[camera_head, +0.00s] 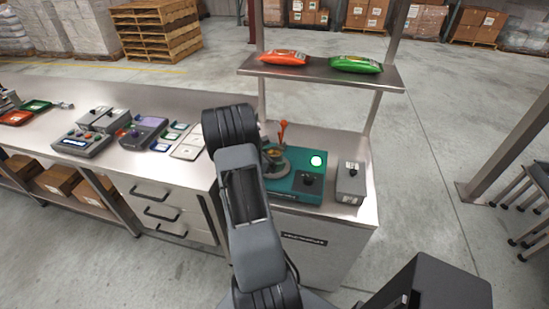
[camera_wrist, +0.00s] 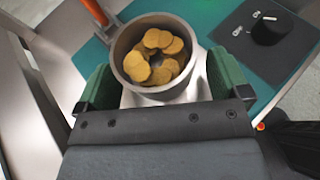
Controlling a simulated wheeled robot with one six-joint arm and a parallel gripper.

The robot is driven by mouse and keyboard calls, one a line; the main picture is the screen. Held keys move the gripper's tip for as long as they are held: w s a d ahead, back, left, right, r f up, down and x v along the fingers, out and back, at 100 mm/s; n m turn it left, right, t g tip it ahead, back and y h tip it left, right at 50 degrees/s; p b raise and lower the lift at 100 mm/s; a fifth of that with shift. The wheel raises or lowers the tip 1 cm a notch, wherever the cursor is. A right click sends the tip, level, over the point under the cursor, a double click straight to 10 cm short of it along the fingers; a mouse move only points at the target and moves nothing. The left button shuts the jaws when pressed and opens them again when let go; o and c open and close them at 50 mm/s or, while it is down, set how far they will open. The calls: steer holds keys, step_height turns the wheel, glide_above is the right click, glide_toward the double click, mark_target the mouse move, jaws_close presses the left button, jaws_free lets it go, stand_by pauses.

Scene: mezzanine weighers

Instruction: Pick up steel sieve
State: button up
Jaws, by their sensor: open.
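A round grey metal vessel (camera_wrist: 155,89), which I take to be the steel sieve, holds several yellow-brown discs (camera_wrist: 155,55) in the wrist view. No mesh shows. It stands on a pale metal plate on the teal machine. My gripper (camera_wrist: 161,66) is open, with one green-padded finger at the left and one at the right of the vessel. I cannot tell whether either pad touches it. In the head view the vessel (camera_head: 274,155) shows small on the teal machine (camera_head: 300,188), partly hidden by my arm.
An orange lever (camera_head: 283,128) rises just behind the vessel. A black knob (camera_wrist: 270,27) is at its right. A grey box (camera_head: 351,182) stands right of the machine. A shelf (camera_head: 320,73) above holds an orange bag (camera_head: 284,57) and a green bag (camera_head: 355,64).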

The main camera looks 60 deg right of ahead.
steer(key=shift+s+d+f, duration=0.15)
steer(key=shift+d, duration=0.1)
steer(key=c, duration=1.3)
